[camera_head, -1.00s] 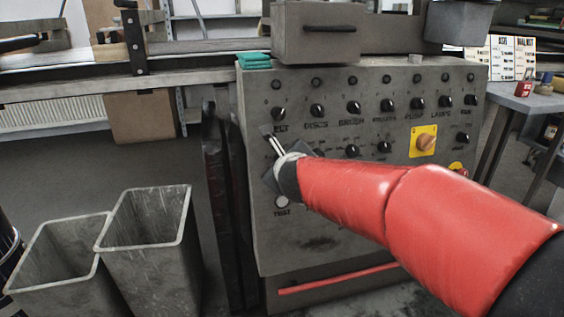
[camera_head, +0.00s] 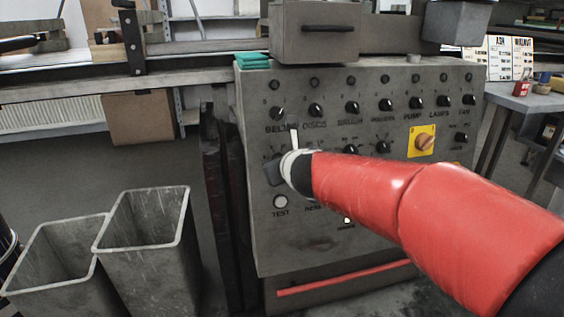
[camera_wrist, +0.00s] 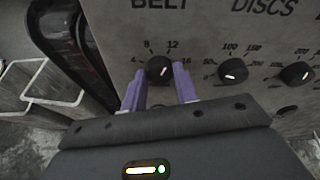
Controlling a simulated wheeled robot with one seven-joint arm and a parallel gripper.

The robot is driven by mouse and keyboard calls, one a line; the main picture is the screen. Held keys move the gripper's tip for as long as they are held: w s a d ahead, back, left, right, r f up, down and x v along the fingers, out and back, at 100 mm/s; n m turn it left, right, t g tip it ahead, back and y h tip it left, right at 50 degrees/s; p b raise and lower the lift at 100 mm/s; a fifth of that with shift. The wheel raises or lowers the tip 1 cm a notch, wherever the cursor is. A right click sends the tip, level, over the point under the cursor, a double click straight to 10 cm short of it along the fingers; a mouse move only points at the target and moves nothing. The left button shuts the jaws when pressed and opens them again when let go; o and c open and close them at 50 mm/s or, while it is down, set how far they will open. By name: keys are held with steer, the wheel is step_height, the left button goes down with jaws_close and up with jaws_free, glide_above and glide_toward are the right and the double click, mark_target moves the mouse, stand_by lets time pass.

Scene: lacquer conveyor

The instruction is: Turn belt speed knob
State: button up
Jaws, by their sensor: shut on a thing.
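The black belt speed knob (camera_wrist: 159,68) sits under the BELT lettering in the wrist view, on a scale showing 4, 8, 12 and 16. A small pale mark shows on its face; its exact reading is unclear. My gripper (camera_wrist: 158,72) has its purple fingers on either side of the knob and is shut on it. In the head view my gripper (camera_head: 289,141) is at the left part of the grey control panel (camera_head: 325,245), just below the BELT label. There the gripper and red arm cover the knob and part of the lower row.
The DISCS knob (camera_wrist: 233,71) is close to the right. A yellow plate with an orange rotary switch (camera_head: 424,143) is farther right on the panel. Two open grey bins (camera_head: 150,265) stand on the floor at left. A red bar (camera_head: 340,279) crosses below the panel.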

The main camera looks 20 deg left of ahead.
steer(key=shift+f, duration=0.15)
steer(key=o, duration=1)
steer(key=shift+c, duration=0.2)
steer(key=p+v, duration=0.2)
steer(key=v, duration=0.6)
steer(key=s+d+r+n+g+p, duration=0.1)
steer(key=s+d+n+p, duration=0.1)
steer(key=s+d+n, duration=0.35)
steer(key=s+d+r+n+g+p, duration=0.1)
steer(key=s+d+r+n+p, duration=0.15)
steer(key=d+n, duration=0.6)
steer(key=s+d+f+n+g+h+p, duration=0.1)
steer(key=s+d+f+n+g+h, duration=0.1)
steer(key=s+d+n, duration=0.4)
steer(key=s+d+f+n+g+h+p, duration=0.1)
steer(key=s+d+f+n+h, duration=0.4)
steer(key=s+d, duration=0.3)
steer(key=shift+d+f+n+g, duration=0.35)
steer(key=shift+d+n, duration=0.55)
steer(key=shift+d, duration=0.3)
